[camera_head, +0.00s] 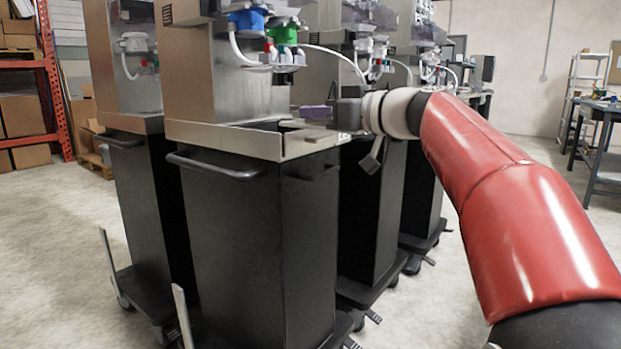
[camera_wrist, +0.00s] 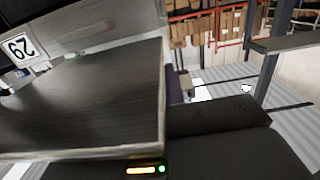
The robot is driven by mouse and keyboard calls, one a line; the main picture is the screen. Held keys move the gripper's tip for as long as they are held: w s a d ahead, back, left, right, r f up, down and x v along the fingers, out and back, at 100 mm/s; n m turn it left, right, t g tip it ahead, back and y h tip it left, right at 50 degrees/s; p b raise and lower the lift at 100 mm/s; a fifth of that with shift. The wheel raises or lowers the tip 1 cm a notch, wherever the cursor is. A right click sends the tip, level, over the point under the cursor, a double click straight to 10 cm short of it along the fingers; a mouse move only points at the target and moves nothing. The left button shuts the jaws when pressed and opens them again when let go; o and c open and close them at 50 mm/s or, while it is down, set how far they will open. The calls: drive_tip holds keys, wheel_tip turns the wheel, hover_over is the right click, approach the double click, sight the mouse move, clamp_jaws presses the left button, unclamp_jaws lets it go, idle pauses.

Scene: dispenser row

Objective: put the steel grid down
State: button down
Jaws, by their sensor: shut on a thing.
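My gripper (camera_head: 312,113) is at the front right of the nearest dispenser, level with its steel front ledge (camera_head: 235,140). Its purple-tipped fingers are shut on the steel grid, of which only a thin pale edge (camera_head: 298,124) seems to show in the head view.
The dispenser stands on a black wheeled cabinet (camera_head: 245,235) with a handle (camera_head: 215,170). Blue (camera_head: 247,20) and green (camera_head: 284,35) caps and nozzles hang above the ledge. Other dispensers stand close on both sides. Open floor (camera_head: 60,240) lies at the left.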

sight(298, 123)
drive_tip(key=shift+p+x, duration=1)
drive_tip(key=shift+x, duration=1.3)
drive_tip(key=shift+r, duration=0.15)
